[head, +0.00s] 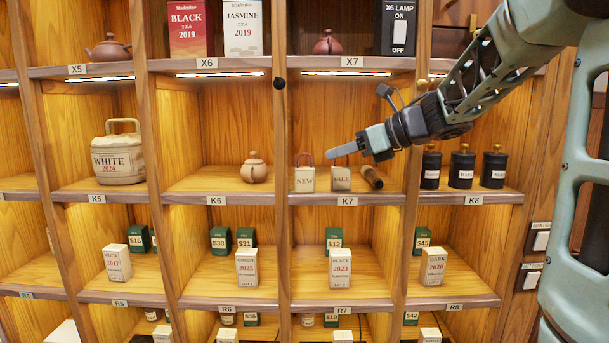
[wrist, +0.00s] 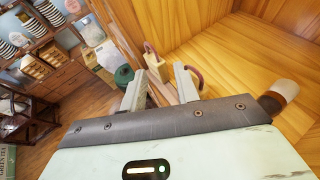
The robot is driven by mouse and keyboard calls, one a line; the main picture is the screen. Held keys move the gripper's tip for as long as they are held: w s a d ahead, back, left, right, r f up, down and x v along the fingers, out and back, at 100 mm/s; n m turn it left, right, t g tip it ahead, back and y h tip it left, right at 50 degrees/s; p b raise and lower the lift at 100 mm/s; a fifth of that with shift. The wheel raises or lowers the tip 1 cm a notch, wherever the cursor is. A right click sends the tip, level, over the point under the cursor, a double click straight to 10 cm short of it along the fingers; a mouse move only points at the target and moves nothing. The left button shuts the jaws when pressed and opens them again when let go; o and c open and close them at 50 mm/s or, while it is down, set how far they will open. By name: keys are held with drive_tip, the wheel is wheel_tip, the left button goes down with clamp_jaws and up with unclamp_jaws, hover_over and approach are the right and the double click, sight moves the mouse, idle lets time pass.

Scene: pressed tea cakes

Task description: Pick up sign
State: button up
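Two small block signs with loop handles stand in the compartment labelled K7. The sign reading NEW (head: 305,180) is on the left, and its tan block shows beyond the fingers in the wrist view (wrist: 156,70). The sign reading SALE (head: 341,179) is to its right. In the head view my gripper (head: 338,152) is in front of and around the height of the SALE sign's top. In the wrist view my gripper (wrist: 160,90) has its two pale fingers apart. A dark red handle curves behind the right finger; that finger hides what is below it.
A dark brown cylinder (head: 372,177) lies tilted right of the SALE sign. Shelf K7 (head: 345,198) has dividers on both sides. A teapot (head: 254,168) sits in K6, and black canisters (head: 462,168) stand in K8. Boxes (head: 340,268) stand below.

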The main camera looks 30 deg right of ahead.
sight(305, 173)
drive_tip(key=p+x, duration=0.1)
drive_tip(key=x, duration=0.1)
drive_tip(key=p+x, duration=0.2)
drive_tip(key=x, duration=0.1)
drive_tip(key=shift+a+f, duration=0.25)
drive_tip(key=shift+a, duration=0.05)
clamp_jaws()
